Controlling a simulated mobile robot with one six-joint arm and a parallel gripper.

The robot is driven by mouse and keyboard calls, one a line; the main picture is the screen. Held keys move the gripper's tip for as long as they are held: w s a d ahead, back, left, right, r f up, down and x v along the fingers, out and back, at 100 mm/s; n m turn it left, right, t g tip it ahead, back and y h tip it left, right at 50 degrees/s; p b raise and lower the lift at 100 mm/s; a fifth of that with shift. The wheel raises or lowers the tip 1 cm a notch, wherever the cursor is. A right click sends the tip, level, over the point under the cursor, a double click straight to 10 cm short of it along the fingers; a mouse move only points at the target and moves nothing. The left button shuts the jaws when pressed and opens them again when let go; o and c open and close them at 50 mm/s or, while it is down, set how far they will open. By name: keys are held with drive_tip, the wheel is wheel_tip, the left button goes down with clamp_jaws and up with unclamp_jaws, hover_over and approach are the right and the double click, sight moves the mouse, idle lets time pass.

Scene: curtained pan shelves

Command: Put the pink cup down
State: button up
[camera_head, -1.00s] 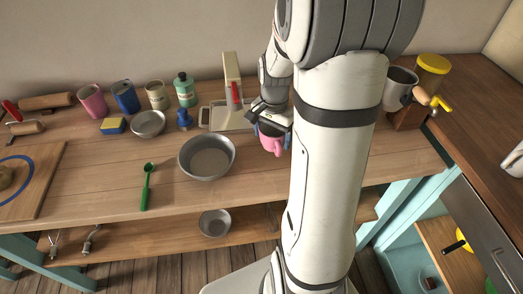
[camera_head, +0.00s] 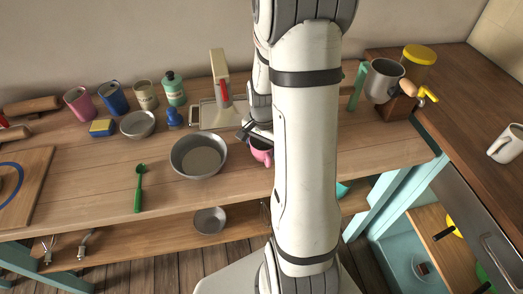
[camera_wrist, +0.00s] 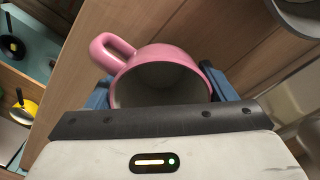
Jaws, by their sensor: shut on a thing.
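The pink cup (camera_head: 262,156) is held over the wooden table in the head view, partly hidden behind my arm. My gripper (camera_head: 256,137) is shut on it. In the wrist view the pink cup (camera_wrist: 160,57) fills the middle, its open mouth facing the camera and its handle at upper left. The blue fingers of my gripper (camera_wrist: 160,92) sit on either side of it. I cannot tell whether the cup's base touches the table.
A metal bowl (camera_head: 199,156) stands just left of the held cup. A press-like device with a red handle (camera_head: 222,108) stands behind. A pink mug (camera_head: 79,104) stands at the back left. Bare table lies around the green spoon (camera_head: 139,188).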

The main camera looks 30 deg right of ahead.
drive_tip(key=shift+w+f, duration=0.1)
drive_tip(key=shift+f, duration=1)
drive_tip(key=shift+f, duration=0.25)
drive_tip(key=o, duration=1.1)
drive_tip(key=shift+r, duration=0.15)
